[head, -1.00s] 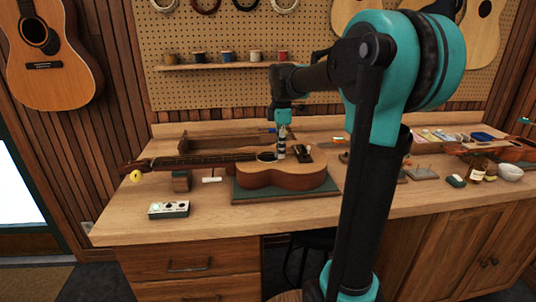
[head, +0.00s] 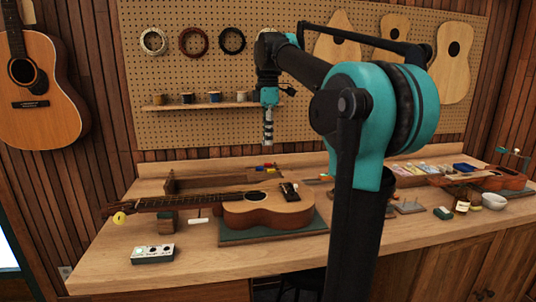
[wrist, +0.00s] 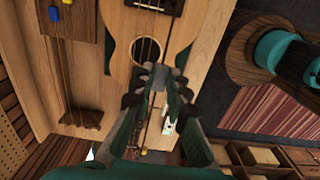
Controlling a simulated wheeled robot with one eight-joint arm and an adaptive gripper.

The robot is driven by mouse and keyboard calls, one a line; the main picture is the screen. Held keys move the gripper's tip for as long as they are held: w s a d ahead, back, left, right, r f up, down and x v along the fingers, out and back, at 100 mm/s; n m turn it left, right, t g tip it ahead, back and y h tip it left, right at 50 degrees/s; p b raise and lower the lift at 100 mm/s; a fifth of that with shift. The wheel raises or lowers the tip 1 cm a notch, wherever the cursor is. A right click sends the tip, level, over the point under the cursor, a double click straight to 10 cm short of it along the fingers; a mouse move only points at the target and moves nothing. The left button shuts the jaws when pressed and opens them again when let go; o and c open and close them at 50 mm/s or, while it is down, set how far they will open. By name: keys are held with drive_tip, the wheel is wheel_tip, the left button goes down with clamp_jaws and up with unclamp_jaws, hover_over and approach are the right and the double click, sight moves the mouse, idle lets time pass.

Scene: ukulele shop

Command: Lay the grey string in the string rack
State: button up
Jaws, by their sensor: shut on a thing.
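My gripper (head: 268,146) is raised above the ukulele (head: 265,207), in front of the pegboard. In the wrist view my gripper (wrist: 152,76) has its fingers close together over the ukulele's soundhole. It is shut on the grey string, which is too thin to make out clearly against the ukulele's own strings. The string rack (head: 212,184) is a dark wooden piece behind the ukulele, with small red, yellow and blue ends at its right. In the wrist view the rack (wrist: 80,119) is at left, with strings lying along it and blue and yellow ends at the top.
The ukulele body rests on a green mat (head: 232,238), its neck on a wooden support (head: 166,222). A pale control box (head: 153,253) is at the front left. A shelf with spools (head: 214,97) is on the pegboard behind my gripper. A bowl (head: 494,201) stands far right.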

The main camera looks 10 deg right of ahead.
drive_tip(key=shift+r, duration=3.3)
